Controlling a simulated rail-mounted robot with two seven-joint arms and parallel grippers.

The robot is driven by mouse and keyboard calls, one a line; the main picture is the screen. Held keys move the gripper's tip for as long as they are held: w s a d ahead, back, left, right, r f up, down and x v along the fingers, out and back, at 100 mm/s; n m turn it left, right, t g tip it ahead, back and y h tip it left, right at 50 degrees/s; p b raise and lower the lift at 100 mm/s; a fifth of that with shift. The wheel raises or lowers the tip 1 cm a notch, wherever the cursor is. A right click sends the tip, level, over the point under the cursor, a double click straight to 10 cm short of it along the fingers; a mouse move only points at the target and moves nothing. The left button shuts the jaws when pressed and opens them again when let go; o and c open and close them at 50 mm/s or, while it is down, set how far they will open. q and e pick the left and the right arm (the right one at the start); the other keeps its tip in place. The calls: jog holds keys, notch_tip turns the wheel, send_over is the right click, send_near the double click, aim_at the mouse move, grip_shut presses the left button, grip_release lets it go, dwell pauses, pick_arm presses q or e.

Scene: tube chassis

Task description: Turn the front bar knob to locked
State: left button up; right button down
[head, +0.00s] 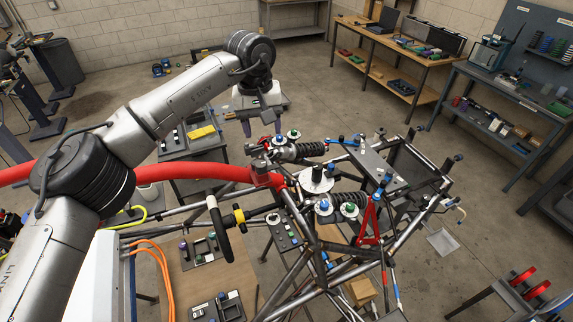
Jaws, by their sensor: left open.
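The tube chassis (312,246) fills the middle and right of the head view. I cannot tell for certain which of its knobs is the front bar knob, or how it is set. Small round knobs sit on it: a green one (294,134) and a blue one (279,139) near its far end, and another blue one (324,206) and a green one (349,209) nearer its middle. My left gripper (262,127) points down, open and empty, just behind and left of the far knobs. I see no clear contact with them. My right gripper is not in view.
A thick red tube (175,170) runs from the left edge to the chassis. A dark bench (185,150) with a yellow item stands behind, left of my gripper. A wooden workbench (375,42) and a grey one (490,85) stand at the back right. The floor between is mostly clear.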

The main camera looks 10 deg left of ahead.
aim_at(261, 164)
pick_arm(q)
jog(key=shift+y, duration=0.5)
jog(key=f+p, duration=0.1)
jog(key=f, duration=0.3)
jog(key=a+f+p, duration=0.1)
jog(key=f, duration=0.3)
jog(key=f+p, duration=0.1)
jog(key=f, duration=0.3)
jog(key=shift+a, duration=0.15)
jog(key=shift+w, duration=0.1)
jog(key=c, duration=0.9)
jog(key=shift+c, duration=0.2)
